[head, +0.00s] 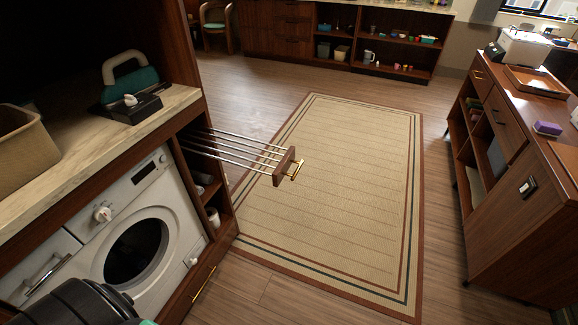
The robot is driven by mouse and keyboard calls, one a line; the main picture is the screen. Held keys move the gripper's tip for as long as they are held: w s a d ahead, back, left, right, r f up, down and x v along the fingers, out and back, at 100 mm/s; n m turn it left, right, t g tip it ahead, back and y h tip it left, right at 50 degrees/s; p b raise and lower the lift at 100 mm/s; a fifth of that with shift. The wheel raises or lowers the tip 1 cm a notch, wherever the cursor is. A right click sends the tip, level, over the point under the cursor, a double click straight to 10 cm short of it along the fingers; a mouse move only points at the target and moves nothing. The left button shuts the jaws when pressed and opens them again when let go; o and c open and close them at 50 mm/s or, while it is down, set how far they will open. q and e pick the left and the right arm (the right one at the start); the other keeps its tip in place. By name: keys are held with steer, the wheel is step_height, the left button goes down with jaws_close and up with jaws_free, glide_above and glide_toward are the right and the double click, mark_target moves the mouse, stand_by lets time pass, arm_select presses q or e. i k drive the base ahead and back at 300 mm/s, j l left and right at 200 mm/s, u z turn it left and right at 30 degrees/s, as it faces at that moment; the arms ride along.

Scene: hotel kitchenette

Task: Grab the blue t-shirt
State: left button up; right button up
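I do not see a blue t-shirt in the head view. A white washing machine (187,222) stands at the lower left under the counter. Its round window (137,251) is dark, and I cannot tell what is inside. A pull-out rack (284,166) with several metal rails and a brass handle sticks out of the cabinet to the right of the washer. Its rails hold no cloth that I can see. A black part of my own arm shows at the bottom left, in front of the washer. Neither gripper's fingers are in view.
A beige bin (22,150) and a teal-and-grey iron (130,82) stand on the left counter (60,190). A rug (345,190) covers the clear middle floor. A wooden cabinet (520,225) stands at the right. Low shelves (375,52) and a chair (216,25) are at the back.

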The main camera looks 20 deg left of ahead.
mark_target(135, 259)
steer(key=u, duration=2.45)
steer(key=i+l+z, duration=0.35)
steer(key=l, duration=0.2)
steer(key=i+l+z, duration=0.3)
steer(key=l, duration=0.15)
steer(key=i+j, duration=0.3)
